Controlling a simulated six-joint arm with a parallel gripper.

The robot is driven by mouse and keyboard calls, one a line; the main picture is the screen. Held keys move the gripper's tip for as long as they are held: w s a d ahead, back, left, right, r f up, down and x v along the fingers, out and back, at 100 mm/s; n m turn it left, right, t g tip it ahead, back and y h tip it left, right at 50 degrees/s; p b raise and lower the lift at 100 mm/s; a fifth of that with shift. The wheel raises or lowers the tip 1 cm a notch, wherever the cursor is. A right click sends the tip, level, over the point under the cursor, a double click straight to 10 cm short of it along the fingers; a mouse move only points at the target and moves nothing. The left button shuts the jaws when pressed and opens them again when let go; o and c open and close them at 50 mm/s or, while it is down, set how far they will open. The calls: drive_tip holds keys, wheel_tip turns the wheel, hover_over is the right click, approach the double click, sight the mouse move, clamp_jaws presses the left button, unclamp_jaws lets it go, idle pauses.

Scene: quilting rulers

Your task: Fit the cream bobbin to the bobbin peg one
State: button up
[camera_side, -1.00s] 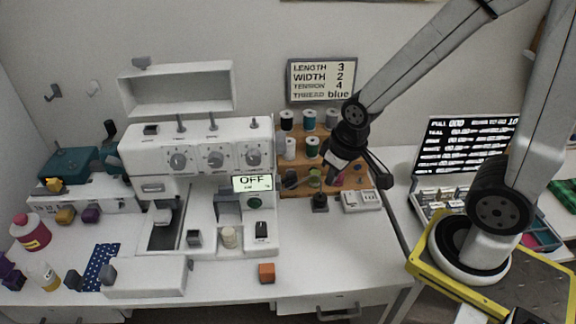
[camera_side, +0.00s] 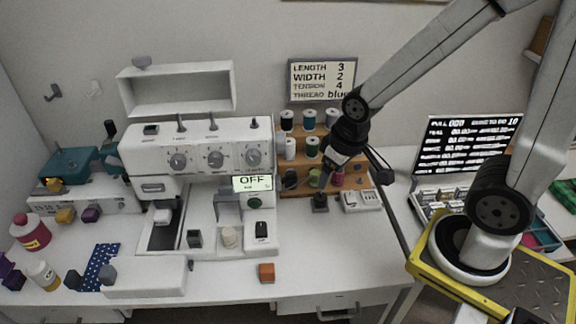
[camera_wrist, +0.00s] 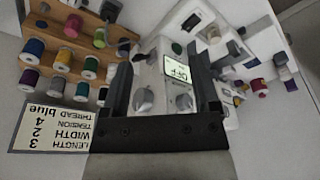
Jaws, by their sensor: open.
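A small cream cylinder (camera_side: 229,237), which looks like the cream bobbin, stands upright on the white machine's bed below the OFF display. Bobbin peg one cannot be told for sure; several small posts rise from the machine top (camera_side: 213,125). My gripper (camera_side: 324,178) hangs in front of the wooden spool rack, right of the machine and well away from the cream cylinder. In the wrist view my gripper (camera_wrist: 161,58) has its two dark fingers wide apart, with nothing held. The machine's dials and display show between and beyond them.
The wooden rack (camera_side: 284,172) holds several thread spools behind my gripper. A dark block (camera_side: 320,203) and a white box (camera_side: 360,200) stand near it. The table right of the cube is clear.

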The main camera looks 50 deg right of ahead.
drive_tip(key=shift+w+v, duration=0.45)
drive_tip(key=shift+v, duration=1.6)
drive_tip(key=n+g, duration=0.3)
drive_tip(key=n, duration=0.9)
hover_over(227, 231)
wheel_tip(227, 231, down, 20)
drive_tip(key=shift+s+f, duration=0.1)
drive_tip(key=shift+f, duration=0.15)
drive_tip(key=shift+f, duration=0.15)
drive_tip(key=shift+f, duration=3.7)
clamp_jaws()
